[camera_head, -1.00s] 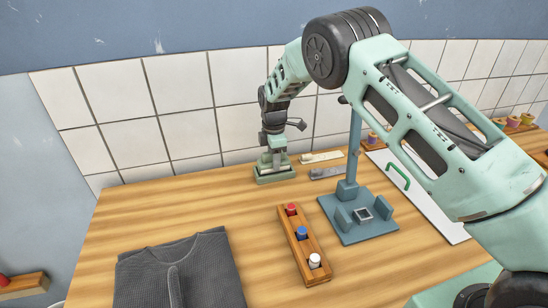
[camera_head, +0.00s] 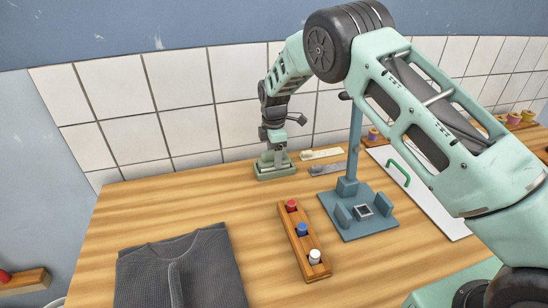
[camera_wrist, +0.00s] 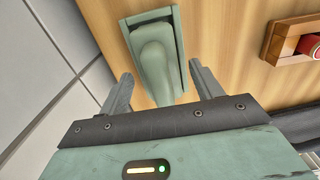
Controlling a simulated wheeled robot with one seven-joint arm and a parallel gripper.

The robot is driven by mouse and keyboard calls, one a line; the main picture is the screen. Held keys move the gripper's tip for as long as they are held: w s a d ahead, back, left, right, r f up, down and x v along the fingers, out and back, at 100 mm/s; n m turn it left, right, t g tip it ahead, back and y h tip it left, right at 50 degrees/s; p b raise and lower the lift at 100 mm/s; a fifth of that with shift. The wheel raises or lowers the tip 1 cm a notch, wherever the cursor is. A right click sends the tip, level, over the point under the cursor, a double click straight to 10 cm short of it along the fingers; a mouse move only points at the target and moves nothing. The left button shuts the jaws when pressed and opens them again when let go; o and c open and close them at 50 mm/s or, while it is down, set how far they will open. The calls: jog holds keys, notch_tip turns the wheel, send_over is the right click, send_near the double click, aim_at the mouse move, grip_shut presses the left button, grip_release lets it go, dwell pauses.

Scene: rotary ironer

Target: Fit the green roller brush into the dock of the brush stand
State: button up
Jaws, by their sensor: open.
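A sage-green piece with a long rounded body (camera_wrist: 155,62) sits in a rectangular green surround in the wrist view. It looks like the green roller brush, though no bristles show. In the head view its green base (camera_head: 275,173) stands on the table near the tiled wall. My gripper (camera_wrist: 160,90) is open, with one finger on each side of the rounded body's near end. I cannot tell whether the fingers touch it. The blue-grey brush stand (camera_head: 374,229) stands right of my gripper, with a post, two upright blocks and a small square dock (camera_head: 363,211), which looks empty.
A wooden rack (camera_head: 307,271) with red, blue and white-topped pieces lies left of the stand. A folded dark garment (camera_head: 205,270) lies at the front left. A white board (camera_head: 440,216) with a green handle lies at right. Two flat tools (camera_head: 326,169) lie near the wall.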

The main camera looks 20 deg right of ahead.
notch_tip(320, 180, up, 11)
jog(key=b, duration=0.3)
jog(key=s+a+r+m+y, duration=0.1)
jog(key=s+a+r+m, duration=0.25)
jog(key=s+a, duration=0.55)
jog(key=s+a+r+m, duration=0.15)
jog(key=s+m, duration=0.25)
jog(key=s, duration=2)
jog(key=s+d+f+m, duration=0.1)
jog(key=s+d, duration=0.3)
jog(key=s, duration=0.8)
jog(key=shift+f+m, duration=0.25)
jog(key=shift+m, duration=0.6)
jog(key=shift+d, duration=0.1)
